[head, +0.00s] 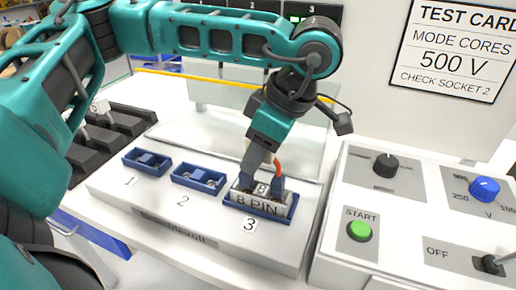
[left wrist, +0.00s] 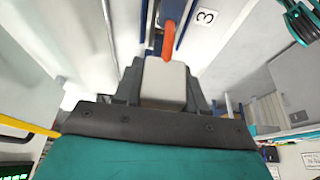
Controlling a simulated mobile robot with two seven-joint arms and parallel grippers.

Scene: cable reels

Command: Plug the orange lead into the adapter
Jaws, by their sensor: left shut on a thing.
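The light grey adapter (head: 258,206), marked "8 PIN", sits in the blue cradle (head: 232,203) numbered 3. My left gripper (head: 262,186) points down over it. Its fingers are shut on a light grey block (left wrist: 165,82), which looks like the plug of the orange lead. The orange lead (head: 278,168) shows as a short curve beside the fingers, and in the left wrist view (left wrist: 168,38) it runs from the block. The fingers hide where block and adapter meet, so I cannot tell whether it is seated. My right gripper is not in view.
Blue cradles 1 (head: 147,161) and 2 (head: 199,179) stand left on the white bench. At right is a grey panel with a green START button (head: 360,231), a blue knob (head: 484,189) and a toggle switch (head: 490,263). A test card (head: 458,50) hangs behind.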

